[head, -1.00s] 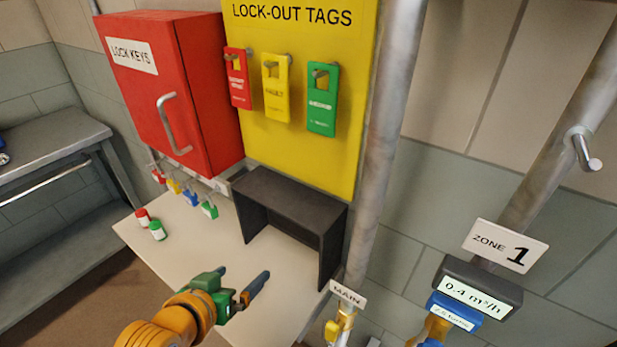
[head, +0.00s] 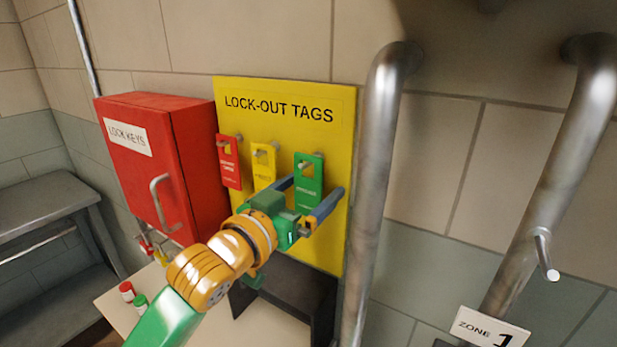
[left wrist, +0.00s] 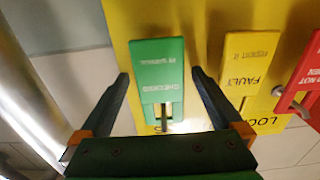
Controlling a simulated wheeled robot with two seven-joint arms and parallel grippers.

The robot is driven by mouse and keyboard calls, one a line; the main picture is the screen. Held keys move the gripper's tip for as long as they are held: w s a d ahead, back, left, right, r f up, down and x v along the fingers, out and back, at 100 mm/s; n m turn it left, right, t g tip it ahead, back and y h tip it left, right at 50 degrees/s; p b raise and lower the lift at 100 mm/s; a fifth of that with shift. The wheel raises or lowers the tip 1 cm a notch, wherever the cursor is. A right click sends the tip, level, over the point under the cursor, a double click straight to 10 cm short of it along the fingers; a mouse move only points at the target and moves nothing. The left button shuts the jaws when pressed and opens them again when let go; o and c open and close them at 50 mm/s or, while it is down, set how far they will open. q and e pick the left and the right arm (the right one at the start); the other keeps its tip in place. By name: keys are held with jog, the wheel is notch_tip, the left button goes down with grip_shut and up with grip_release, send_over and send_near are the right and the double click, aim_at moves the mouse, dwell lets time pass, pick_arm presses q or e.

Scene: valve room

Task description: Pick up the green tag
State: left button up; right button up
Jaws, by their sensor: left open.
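The green tag (head: 309,180) hangs on a peg at the right end of the row on the yellow lock-out board (head: 285,92). My left gripper (head: 313,197) is open in front of the board, with one finger to each side of the green tag's lower part. In the left wrist view the green tag (left wrist: 158,75) shows upside down between the two open fingers (left wrist: 158,82), with a gap on both sides. The yellow tag (head: 263,165) and the red tag (head: 229,162) hang to its left. My right gripper is out of view.
A red lock-key cabinet (head: 187,145) stands left of the board. A vertical metal pipe (head: 374,180) runs close on its right.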

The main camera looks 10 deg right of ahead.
aim_at(307, 187)
pick_arm(q)
jog(key=c, duration=1.4)
jog(key=shift+r+b, duration=0.6)
jog(key=shift+r, duration=0.15)
jog(key=b+v, duration=0.1)
jog(key=v, duration=0.3)
jog(key=b+v, duration=0.1)
jog(key=v, duration=0.1)
jog(key=shift+s+a+f+b, duration=0.15)
jog(key=shift+f+b, duration=0.15)
jog(key=v, duration=0.4)
jog(key=b+v, duration=0.1)
jog(key=v, duration=0.2)
jog(key=b+v, duration=0.1)
jog(key=v, duration=0.3)
jog(key=shift+s+a+r, duration=0.2)
jog(key=shift+a+r, duration=0.1)
jog(key=shift+r, duration=0.1)
